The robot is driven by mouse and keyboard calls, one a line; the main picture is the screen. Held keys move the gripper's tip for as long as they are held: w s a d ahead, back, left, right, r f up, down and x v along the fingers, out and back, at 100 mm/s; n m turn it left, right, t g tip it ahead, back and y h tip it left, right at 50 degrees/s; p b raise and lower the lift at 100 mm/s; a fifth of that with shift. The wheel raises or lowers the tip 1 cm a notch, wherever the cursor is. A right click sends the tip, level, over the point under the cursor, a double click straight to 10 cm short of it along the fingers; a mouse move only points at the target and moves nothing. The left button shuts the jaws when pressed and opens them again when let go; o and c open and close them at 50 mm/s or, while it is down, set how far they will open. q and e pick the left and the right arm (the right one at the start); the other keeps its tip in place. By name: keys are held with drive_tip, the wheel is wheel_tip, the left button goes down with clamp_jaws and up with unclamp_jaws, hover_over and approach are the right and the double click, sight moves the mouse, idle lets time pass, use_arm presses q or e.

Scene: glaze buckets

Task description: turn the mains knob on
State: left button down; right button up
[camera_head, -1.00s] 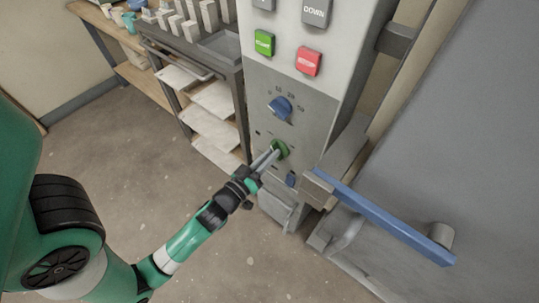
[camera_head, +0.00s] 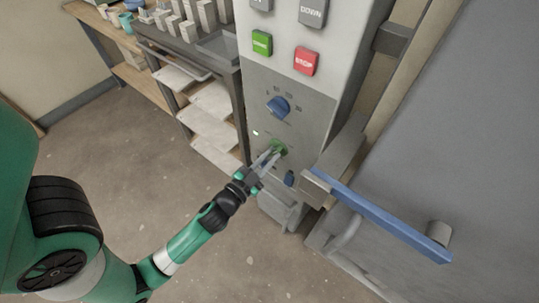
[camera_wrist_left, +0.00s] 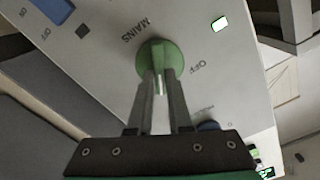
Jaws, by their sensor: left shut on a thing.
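The green mains knob (camera_head: 279,147) sits on the grey lower panel of the control box. It also shows in the left wrist view (camera_wrist_left: 160,62), under the word MAINS, with an OFF mark to its right. My left gripper (camera_head: 271,157) comes from the lower left and is shut on the knob, one finger on each side. In the left wrist view its two fingers (camera_wrist_left: 160,90) flank the knob's grip, and a pale line on the knob shows between them. A small indicator lamp (camera_head: 255,132) beside the knob is lit; the left wrist view shows it bright (camera_wrist_left: 221,23).
A blue selector knob (camera_head: 279,107) is above, and a smaller blue switch (camera_head: 290,178) below right. Green (camera_head: 262,43) and red (camera_head: 306,61) buttons are higher up. A blue bar handle (camera_head: 385,222) juts out at right. A shelf rack (camera_head: 190,60) stands left; the floor before it is clear.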

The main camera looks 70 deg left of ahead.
use_arm(q)
drive_tip(key=shift+m, duration=1.5)
drive_tip(key=c, duration=0.8)
unclamp_jaws()
drive_tip(key=shift+c, duration=0.2)
drive_tip(key=shift+d+f, duration=0.1)
